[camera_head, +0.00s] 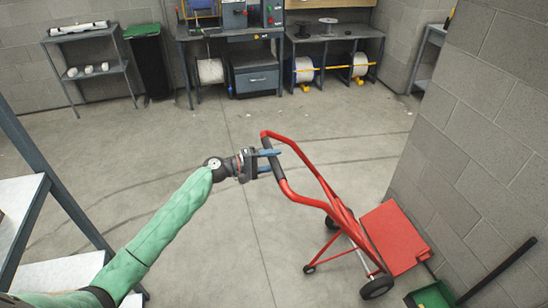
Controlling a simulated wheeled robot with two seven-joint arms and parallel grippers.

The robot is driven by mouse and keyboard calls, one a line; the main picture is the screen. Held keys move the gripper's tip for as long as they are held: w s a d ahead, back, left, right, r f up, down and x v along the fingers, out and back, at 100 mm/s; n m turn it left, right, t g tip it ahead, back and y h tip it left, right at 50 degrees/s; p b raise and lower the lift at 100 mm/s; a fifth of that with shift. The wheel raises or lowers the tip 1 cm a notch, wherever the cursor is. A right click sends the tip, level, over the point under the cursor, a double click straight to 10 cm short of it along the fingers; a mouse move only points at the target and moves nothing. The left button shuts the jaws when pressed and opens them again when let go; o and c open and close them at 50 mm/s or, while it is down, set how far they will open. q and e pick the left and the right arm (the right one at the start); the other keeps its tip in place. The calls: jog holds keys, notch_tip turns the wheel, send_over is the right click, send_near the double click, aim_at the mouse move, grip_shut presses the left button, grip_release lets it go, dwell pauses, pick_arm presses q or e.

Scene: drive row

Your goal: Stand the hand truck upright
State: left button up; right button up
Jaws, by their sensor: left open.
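The red hand truck (332,207) is on the floor right of centre, tilted back. Its wheels are on the floor and its red toe plate (394,236) faces the right wall. Its handle loop with a dark grip rises toward the left. My left gripper (268,162) is at this handle, with its blue fingers open, one above the other at the loop. I cannot tell whether the fingers touch the handle. My right gripper is not in view.
A grey block wall (488,120) stands close on the right, with a green dustpan (432,296) at its foot. A shelf rack (20,225) is at the left. Workbenches (232,38) and cable reels line the back. The middle floor is clear.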

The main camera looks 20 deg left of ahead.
pick_arm(q)
jog(key=shift+w+d, duration=0.2)
jog(key=shift+d, duration=0.1)
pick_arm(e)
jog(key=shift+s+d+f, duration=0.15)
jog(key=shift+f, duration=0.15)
